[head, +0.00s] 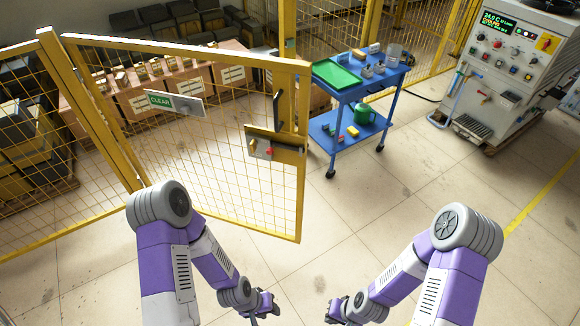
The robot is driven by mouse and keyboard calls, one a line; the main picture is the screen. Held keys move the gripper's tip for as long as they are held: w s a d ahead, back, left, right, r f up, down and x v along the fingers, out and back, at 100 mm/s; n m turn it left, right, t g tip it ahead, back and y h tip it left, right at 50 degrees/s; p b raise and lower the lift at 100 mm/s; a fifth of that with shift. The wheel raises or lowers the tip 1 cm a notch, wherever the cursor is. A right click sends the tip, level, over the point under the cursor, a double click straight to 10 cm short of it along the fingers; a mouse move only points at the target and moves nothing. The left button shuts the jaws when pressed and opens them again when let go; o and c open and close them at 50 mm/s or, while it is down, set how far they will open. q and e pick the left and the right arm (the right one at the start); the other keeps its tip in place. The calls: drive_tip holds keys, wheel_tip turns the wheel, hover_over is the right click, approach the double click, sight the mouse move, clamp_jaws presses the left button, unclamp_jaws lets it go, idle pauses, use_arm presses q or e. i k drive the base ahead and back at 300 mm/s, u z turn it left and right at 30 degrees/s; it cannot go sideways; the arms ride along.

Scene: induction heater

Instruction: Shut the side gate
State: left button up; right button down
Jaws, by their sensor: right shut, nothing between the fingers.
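The side gate (303,180) is a yellow frame with wire mesh, ahead and left in the head view. It hangs from the yellow post (62,80) on its left and stands open, its free edge swung out on my side of the fence. It carries a white and green "CLEAR" sign (175,103), a dark handle (278,112) and a latch plate (260,145) with a red knob. My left gripper (264,303) is low in front of the gate, apart from it; its fingers are too small to read. My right gripper (335,309) is shut and empty, low to the right.
A blue trolley (340,132) with a green tray (337,74) stands just right of the gate's free edge. A control cabinet (505,75) stands at the far right. Shelving with boxes (190,80) is behind the mesh.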

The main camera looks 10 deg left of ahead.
sight(282, 68)
drive_tip(key=u, duration=0.45)
drive_tip(key=i, duration=1)
drive_tip(key=u, duration=0.7)
